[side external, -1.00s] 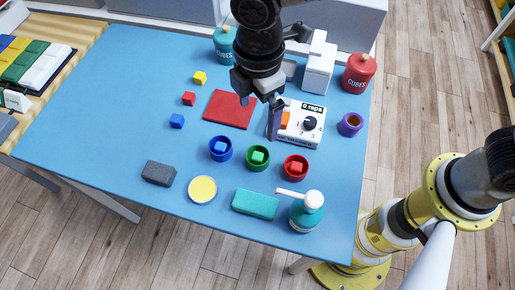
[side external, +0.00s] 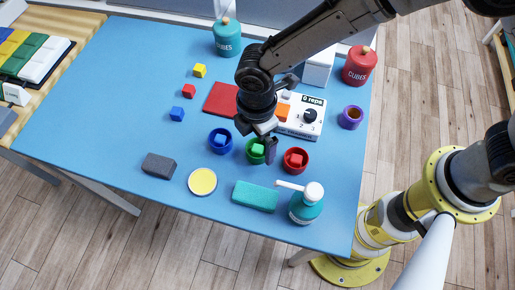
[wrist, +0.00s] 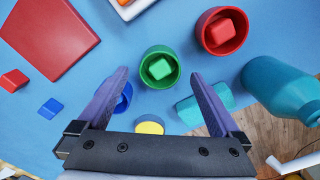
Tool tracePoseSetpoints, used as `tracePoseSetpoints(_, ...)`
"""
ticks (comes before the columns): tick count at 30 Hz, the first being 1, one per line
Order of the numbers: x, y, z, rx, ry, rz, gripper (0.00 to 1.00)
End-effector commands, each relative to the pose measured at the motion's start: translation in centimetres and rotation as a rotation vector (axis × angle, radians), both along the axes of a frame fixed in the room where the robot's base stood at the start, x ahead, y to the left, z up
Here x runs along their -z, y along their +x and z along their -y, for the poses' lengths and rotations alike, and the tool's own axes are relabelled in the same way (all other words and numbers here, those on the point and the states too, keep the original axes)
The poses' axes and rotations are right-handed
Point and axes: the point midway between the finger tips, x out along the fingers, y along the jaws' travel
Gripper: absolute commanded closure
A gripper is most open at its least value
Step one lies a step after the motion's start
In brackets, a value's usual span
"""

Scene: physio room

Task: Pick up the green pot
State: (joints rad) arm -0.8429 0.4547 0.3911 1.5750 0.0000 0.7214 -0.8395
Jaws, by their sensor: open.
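The green pot (side external: 250,157) stands on the blue table between the blue pot (side external: 220,141) and the red pot (side external: 295,161), with a green cube (side external: 258,150) inside it. My gripper (side external: 257,148) is over the green pot in the side external view and partly covers it. In the wrist view my gripper (wrist: 165,85) is open, with its fingers spread wide and nothing between them. The green pot (wrist: 160,53) lies just beyond and between the fingertips there, upright and apart from them. The blue pot is partly hidden behind the left finger.
A teal pump bottle (side external: 306,204), a teal block (side external: 255,196), a yellow-topped round tub (side external: 202,182) and a grey block (side external: 158,166) sit in front. The white counter box (side external: 310,130) stands behind. The table's left side (side external: 90,110) is clear.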

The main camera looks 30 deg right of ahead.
Motion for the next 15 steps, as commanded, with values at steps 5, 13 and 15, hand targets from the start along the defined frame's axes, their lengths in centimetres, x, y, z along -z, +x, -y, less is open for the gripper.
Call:
tracePoseSetpoints(5,1.8,0.0,0.0,0.0,0.0,0.0,0.0)
tracePoseSetpoints(13,2.0,0.0,0.0,0.0,0.0,0.0,0.02)
tracePoseSetpoints(15,2.0,0.0,0.0,0.0,0.0,0.0,0.14)
